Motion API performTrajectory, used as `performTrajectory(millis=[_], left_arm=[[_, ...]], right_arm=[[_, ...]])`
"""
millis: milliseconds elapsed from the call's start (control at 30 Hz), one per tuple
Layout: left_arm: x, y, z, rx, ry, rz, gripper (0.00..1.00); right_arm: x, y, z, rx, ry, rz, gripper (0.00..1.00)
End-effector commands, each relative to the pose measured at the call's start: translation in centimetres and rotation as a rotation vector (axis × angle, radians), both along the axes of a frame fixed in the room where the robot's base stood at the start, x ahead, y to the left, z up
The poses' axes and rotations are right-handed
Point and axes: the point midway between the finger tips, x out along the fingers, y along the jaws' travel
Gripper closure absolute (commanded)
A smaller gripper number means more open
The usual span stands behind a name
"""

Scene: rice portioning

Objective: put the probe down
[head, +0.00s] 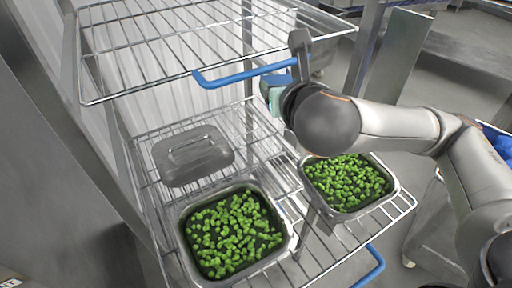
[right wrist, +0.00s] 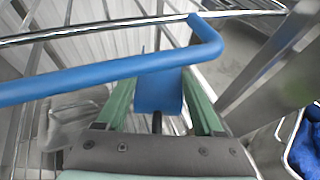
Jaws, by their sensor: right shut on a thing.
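My right gripper (right wrist: 160,105) has green fingers and is shut on a blue piece, the probe (right wrist: 158,92), with a thin dark stem showing below it in the right wrist view. A blue shelf bar crosses in front of part of the probe. In the head view my right gripper (head: 272,90) is at the front edge of the upper wire shelf, above the lower shelf, and my arm hides most of it. My left gripper is not in view.
The upper wire shelf (head: 160,45) is empty and has a blue front bar (head: 245,72). On the lower shelf stand a left pan (head: 187,255) and a right pan (head: 385,203) of green vegetables. A grey lidded pan (head: 195,155) is behind.

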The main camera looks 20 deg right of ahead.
Motion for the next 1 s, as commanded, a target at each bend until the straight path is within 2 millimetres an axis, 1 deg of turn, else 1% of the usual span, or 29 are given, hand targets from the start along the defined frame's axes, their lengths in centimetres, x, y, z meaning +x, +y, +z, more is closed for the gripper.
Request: performTrajectory(millis=[67,167,300,600,633,700,800,1000], left_arm=[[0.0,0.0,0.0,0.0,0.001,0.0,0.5],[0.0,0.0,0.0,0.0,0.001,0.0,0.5],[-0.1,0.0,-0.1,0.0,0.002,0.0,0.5],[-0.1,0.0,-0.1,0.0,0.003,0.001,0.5],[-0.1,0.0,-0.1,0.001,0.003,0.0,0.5],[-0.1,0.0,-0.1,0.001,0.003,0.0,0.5],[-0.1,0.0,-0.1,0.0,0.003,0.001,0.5],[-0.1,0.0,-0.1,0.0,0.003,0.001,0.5]], right_arm=[[0.0,0.0,-1.0,-0.002,0.006,-0.001,1.0],[-0.1,-0.1,-3.2,-0.004,0.01,0.0,1.0],[-0.1,-0.1,-7.0,-0.003,0.01,-0.001,1.0],[-0.1,0.0,-13.9,-0.003,0.007,0.0,1.0],[0.3,-0.1,-14.0,-0.004,0.0,-0.001,1.0],[1.9,-0.6,-13.6,-0.003,-0.005,-0.005,1.0],[3.3,-0.9,-13.7,-0.002,-0.002,-0.001,1.0],[4.9,-1.3,-13.6,-0.001,-0.002,-0.001,1.0]])
